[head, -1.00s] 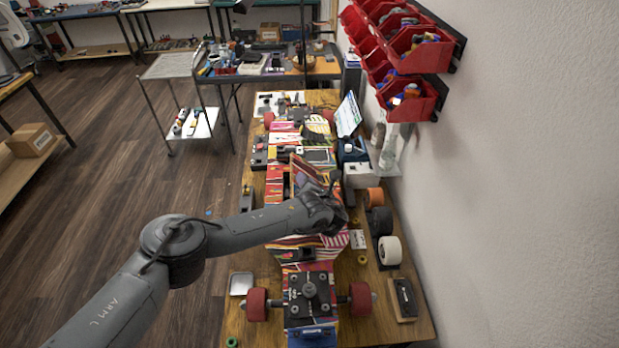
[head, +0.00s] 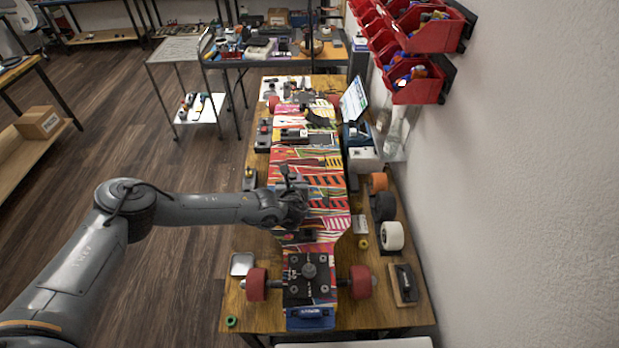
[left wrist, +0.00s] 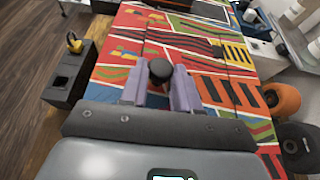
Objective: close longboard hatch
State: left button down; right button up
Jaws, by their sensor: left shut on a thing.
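The longboard (head: 318,160) lies lengthwise on the wooden bench, with a colourful striped deck. Its hatch (left wrist: 210,65) looks down and about level with the deck; thin seams show in the left wrist view. In that view, my left gripper (left wrist: 160,88) has its purple fingers on either side of a round black knob (left wrist: 160,70) and is shut on it. In the head view, my left gripper (head: 287,190) is over the middle of the deck and hides part of the hatch. My right gripper is not in view.
Orange, black and white wheels (head: 391,235) stand along the right of the bench. A black block (left wrist: 72,75) is left of the board. Red bins (head: 418,85) hang on the right wall. A tablet (head: 353,98) stands at the back right.

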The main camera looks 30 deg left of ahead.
pick_arm(q)
jog(key=shift+a+f, duration=0.15)
jog(key=shift+f, duration=0.15)
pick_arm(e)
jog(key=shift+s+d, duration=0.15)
pick_arm(q)
jog(key=c, duration=0.8)
grip_release()
jog(key=shift+c, duration=0.2)
jog(key=shift+r, duration=0.1)
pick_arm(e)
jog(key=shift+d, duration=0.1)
pick_arm(q)
jog(key=shift+s, duration=0.1)
jog(key=v, duration=1)
jog(key=shift+s+r, duration=0.2)
jog(key=shift+s, duration=0.05)
